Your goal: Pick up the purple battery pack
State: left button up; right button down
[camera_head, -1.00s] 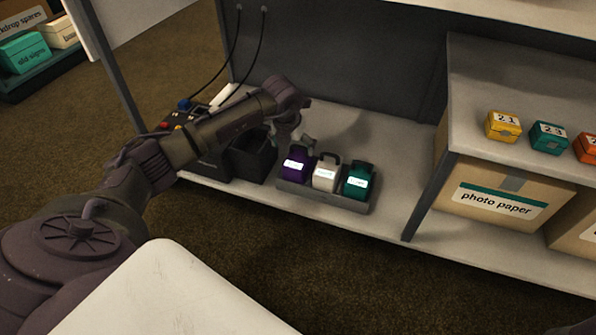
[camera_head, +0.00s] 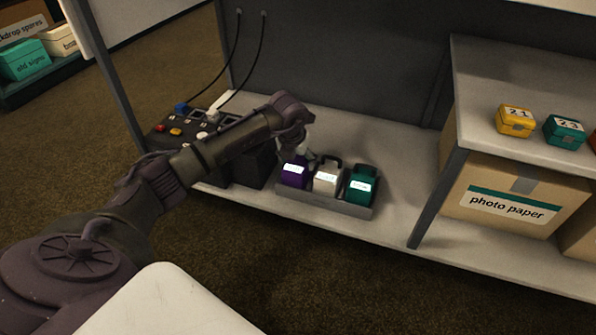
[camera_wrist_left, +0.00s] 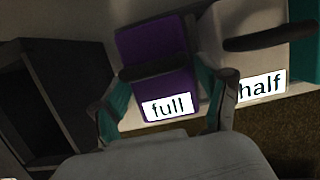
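The purple battery pack (camera_head: 293,174), with a dark handle, stands upright in the left place of a grey tray (camera_head: 325,206) on the low shelf. In the left wrist view the purple pack (camera_wrist_left: 158,75) has a label reading "full". My left gripper (camera_head: 303,152) is just above and behind the pack in the head view. In the wrist view its teal-padded fingers (camera_wrist_left: 165,103) are spread, one on each side of the pack. I cannot tell whether they touch it. My right gripper is not in view.
A white pack (camera_head: 326,180) labelled "half" is close beside the purple one, and a teal pack (camera_head: 361,185) is to its right. A black box (camera_head: 249,164) is left of the tray. A shelf post (camera_head: 436,199) stands to the right.

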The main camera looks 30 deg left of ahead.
aim_at(297, 162)
pick_arm(q)
grip_shut()
jog(key=shift+r, duration=0.1)
notch_tip(297, 162, up, 8)
jog(key=p, duration=0.6)
jog(key=shift+r, duration=0.2)
jog(key=shift+r+p, duration=0.5)
jog(key=shift+r, duration=0.25)
